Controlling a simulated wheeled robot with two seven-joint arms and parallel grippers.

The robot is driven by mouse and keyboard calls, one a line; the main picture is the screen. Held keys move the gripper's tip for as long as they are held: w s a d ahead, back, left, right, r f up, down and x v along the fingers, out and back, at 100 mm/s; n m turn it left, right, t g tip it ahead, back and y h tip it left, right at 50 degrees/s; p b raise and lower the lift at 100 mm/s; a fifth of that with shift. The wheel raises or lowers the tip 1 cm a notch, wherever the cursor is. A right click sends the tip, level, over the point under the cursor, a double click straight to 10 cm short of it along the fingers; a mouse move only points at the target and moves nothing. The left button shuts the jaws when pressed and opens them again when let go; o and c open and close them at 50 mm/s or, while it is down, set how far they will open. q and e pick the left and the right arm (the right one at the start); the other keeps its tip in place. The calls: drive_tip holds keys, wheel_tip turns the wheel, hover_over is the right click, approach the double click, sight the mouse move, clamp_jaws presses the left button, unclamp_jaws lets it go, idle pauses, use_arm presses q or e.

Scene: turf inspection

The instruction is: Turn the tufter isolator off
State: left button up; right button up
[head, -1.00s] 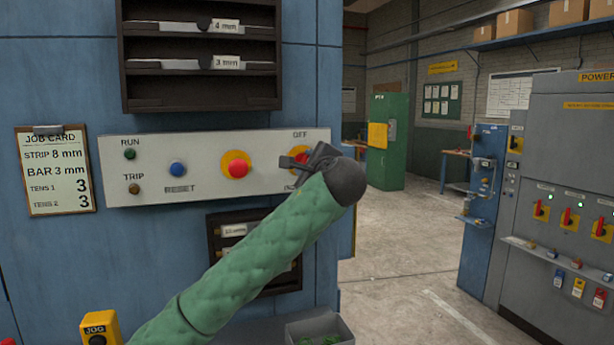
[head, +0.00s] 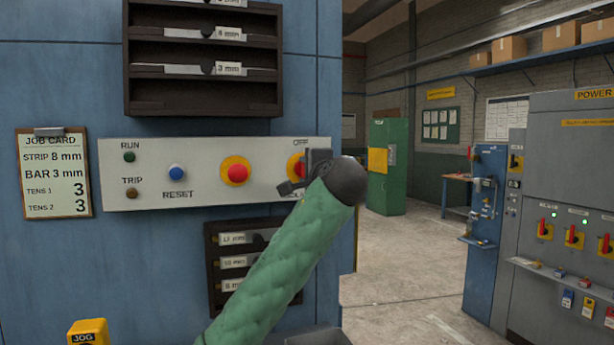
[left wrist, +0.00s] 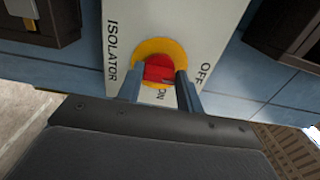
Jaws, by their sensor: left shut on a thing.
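The tufter isolator (left wrist: 147,52) is a red rotary handle on a yellow round plate, on a pale panel marked ISOLATOR, OFF and ON. In the left wrist view the red handle (left wrist: 158,70) lies between the fingers, toward the ON mark. My left gripper (left wrist: 158,88) is shut on this handle. In the head view my left gripper (head: 297,180) covers most of the isolator (head: 295,164), at the right end of the control panel (head: 205,192). The OFF mark shows above it. My right gripper is not in view.
Left of the isolator are a red button on yellow (head: 236,173), a blue RESET button (head: 177,173) and RUN and TRIP lamps. Label racks sit above (head: 130,95) and below (head: 212,275). A job card (head: 53,172) hangs left. Open floor (head: 400,275) lies to the right.

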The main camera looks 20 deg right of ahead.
use_arm(q)
drive_tip(key=shift+f, duration=0.15)
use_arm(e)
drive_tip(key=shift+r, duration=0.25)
use_arm(q)
drive_tip(key=o, duration=1)
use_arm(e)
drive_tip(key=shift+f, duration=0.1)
use_arm(q)
drive_tip(key=shift+s+d+b, duration=0.1)
drive_tip(key=shift+s+b, duration=1.15)
drive_tip(key=shift+s, duration=2.65)
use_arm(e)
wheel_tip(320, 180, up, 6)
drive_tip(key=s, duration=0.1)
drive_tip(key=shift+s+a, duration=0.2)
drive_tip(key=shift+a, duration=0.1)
